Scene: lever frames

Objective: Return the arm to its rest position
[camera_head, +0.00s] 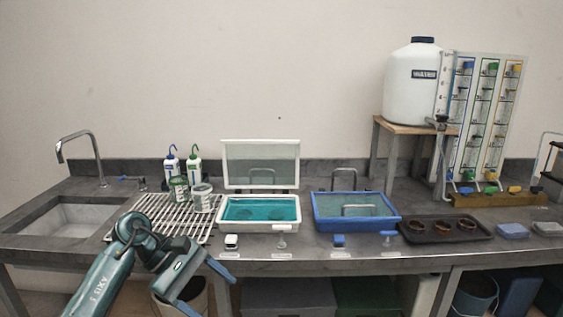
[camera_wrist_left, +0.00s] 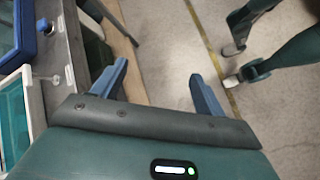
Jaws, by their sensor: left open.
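My left arm (camera_head: 95,285) comes in from the lower left in the head view, in front of the bench edge. Its left gripper (camera_head: 217,297) is low at the counter's front, fingers pointing down and right. In the left wrist view the two blue fingers (camera_wrist_left: 158,75) stand apart with bare floor between them, so the gripper is open and empty. My right gripper is not in view in the head view.
The counter holds a drying rack (camera_head: 150,212), a white-rimmed basin with teal liquid (camera_head: 260,224), a blue basin (camera_head: 345,224) and a dark tray (camera_head: 478,236). A sink (camera_head: 75,218) is at left. A bin (camera_head: 180,300) stands below near the gripper. Bare floor (camera_wrist_left: 165,40) shows in the wrist view.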

